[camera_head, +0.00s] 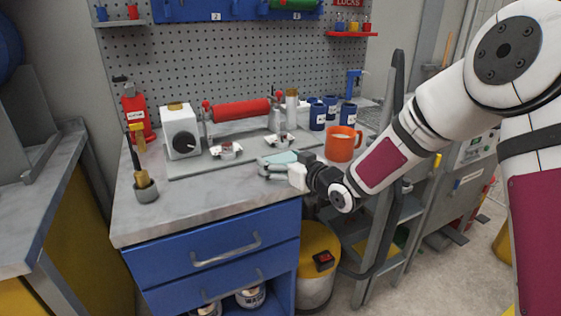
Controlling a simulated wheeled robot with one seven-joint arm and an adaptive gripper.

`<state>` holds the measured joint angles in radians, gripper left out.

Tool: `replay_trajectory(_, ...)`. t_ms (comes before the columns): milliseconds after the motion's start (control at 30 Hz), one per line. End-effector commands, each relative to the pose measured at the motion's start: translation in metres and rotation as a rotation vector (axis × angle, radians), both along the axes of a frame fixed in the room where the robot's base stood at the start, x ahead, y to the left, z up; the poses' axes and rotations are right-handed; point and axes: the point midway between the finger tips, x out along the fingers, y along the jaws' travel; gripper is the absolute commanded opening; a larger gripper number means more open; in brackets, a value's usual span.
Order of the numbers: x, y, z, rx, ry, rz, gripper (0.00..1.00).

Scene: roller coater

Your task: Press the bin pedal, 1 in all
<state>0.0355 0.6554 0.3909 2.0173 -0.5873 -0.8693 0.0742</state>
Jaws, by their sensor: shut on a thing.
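A round bin (317,291) with a pale body and a yellow lid stands on the floor, right of the blue drawers.
The grey bench top (200,205) carries a roller machine with a red roller (241,110), an orange mug (343,144), several blue cups (331,108) and a brush holder (145,187). A grey step ladder (394,225) stands right of the bin. Free floor shows at lower right.

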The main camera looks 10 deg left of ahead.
Motion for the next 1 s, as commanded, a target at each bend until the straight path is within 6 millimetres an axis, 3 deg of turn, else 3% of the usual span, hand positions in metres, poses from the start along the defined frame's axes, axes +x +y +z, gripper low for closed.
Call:
replay_trajectory(300,0.0,0.0,-0.002,0.001,-0.002,0.001,0.56)
replay_trajectory(333,0.0,0.0,-0.002,0.001,-0.002,0.001,0.92)
replay_trajectory(400,0.0,0.0,-0.001,0.001,-0.002,0.001,1.0)
replay_trajectory(833,-0.001,0.0,0.003,0.001,-0.002,0.001,1.0)
replay_trajectory(1000,-0.018,-0.019,0.006,-0.002,-0.002,-0.002,1.0)
